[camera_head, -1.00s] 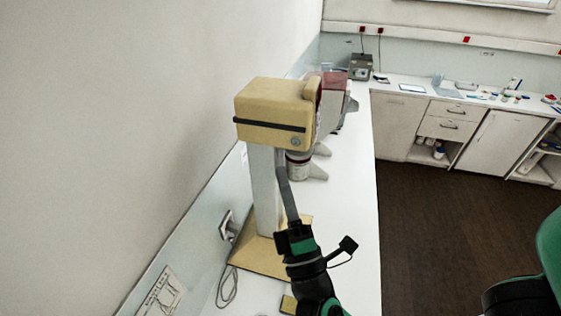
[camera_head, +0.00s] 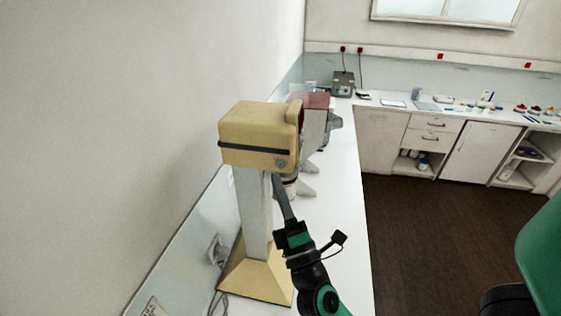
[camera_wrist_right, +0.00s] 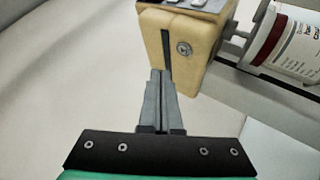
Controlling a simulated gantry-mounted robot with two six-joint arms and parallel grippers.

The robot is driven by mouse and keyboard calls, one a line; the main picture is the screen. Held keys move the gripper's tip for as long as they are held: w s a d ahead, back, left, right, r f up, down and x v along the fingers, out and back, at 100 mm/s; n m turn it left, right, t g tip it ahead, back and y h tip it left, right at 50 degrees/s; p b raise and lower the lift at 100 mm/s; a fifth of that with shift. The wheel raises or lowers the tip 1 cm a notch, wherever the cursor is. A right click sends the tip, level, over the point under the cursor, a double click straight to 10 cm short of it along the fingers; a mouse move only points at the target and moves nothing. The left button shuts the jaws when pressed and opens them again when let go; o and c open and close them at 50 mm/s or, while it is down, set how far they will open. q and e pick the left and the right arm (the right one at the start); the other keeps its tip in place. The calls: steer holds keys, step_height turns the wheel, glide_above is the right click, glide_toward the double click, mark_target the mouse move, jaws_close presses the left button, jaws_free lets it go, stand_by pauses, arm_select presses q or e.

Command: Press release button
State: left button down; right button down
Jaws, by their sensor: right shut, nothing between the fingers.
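The cream mill (camera_head: 257,137) stands upright on the white bench, with a cream box-shaped head on a pale column. A small round button-like disc (camera_head: 281,163) sits on the near face of the head, beside a dark slot. In the right wrist view the disc (camera_wrist_right: 184,48) shows just beyond and right of the fingertips. My right gripper (camera_head: 276,178) is shut and empty, its tips just below the head in the head view; it also shows in the wrist view (camera_wrist_right: 160,73). I cannot tell whether the tips touch the head. My left gripper is not in view.
A white labelled jar (camera_wrist_right: 289,46) with a dark red band is mounted at the mill's side. A red-and-grey machine (camera_head: 318,115) stands behind the mill. A wall socket (camera_head: 217,250) is left of the column.

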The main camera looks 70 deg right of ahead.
steer(key=shift+w+d, duration=0.2)
steer(key=shift+d, duration=1.05)
steer(key=shift+d, duration=0.1)
stand_by(1.0)
steer(key=shift+d, duration=0.35)
steer(key=shift+d, duration=0.3)
stand_by(0.4)
stand_by(0.4)
steer(key=shift+a, duration=0.75)
steer(key=shift+s+a+b, duration=0.2)
steer(key=shift+a+b, duration=0.15)
steer(key=shift+a, duration=0.9)
steer(key=shift+s+a+b, duration=0.15)
steer(key=shift+a+b, duration=0.15)
steer(key=shift+a, duration=0.9)
